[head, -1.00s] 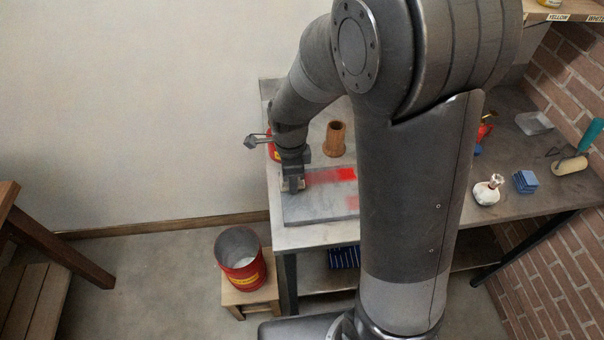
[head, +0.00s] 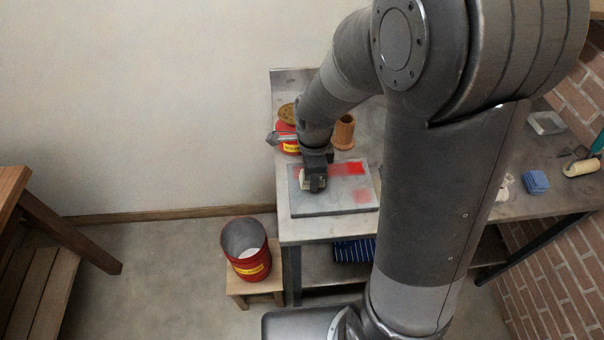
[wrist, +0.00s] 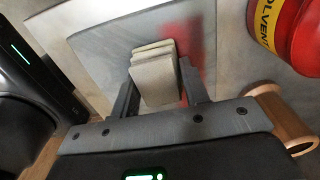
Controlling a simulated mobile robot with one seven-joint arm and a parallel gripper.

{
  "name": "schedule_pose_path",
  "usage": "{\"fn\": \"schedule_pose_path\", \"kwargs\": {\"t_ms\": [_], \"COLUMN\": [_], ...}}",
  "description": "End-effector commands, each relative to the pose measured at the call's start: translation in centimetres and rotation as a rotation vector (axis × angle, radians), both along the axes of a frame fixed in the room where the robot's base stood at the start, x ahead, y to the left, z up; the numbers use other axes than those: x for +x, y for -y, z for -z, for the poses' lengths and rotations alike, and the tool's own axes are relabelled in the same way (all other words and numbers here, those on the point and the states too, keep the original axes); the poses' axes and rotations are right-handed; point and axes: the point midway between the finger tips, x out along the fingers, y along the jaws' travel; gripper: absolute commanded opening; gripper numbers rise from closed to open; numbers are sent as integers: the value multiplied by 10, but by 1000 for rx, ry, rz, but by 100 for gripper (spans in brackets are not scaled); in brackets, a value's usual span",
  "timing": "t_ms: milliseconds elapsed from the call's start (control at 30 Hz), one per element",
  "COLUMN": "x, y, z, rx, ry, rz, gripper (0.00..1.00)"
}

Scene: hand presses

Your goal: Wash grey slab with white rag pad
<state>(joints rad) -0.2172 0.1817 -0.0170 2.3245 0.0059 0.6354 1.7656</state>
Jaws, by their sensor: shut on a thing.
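The grey slab (head: 335,204) lies flat on the metal bench. A bright red stain (head: 350,168) runs along its far side, and a fainter red patch (head: 361,196) is near its right edge. My gripper (head: 313,185) is low over the slab's left part. In the wrist view its fingers are shut on the white rag pad (wrist: 155,82), a pale layered block. The pad is at the slab's surface beside the red smear; its underside is hidden, so contact is not certain. Only a little of the pad shows in the head view.
A red bucket (head: 250,268) sits on a low wooden stool left of the bench. A blue sponge block (head: 536,182) and a roller (head: 580,168) are at the right.

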Motion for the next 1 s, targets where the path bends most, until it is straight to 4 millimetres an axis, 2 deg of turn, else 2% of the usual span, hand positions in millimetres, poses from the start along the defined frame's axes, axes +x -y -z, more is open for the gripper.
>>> {"fn": "schedule_pose_path", "kwargs": {"t_ms": [1000], "x": [0], "y": [93], "z": [0], "rx": [0], "ry": [0], "rz": [3], "gripper": [20]}}
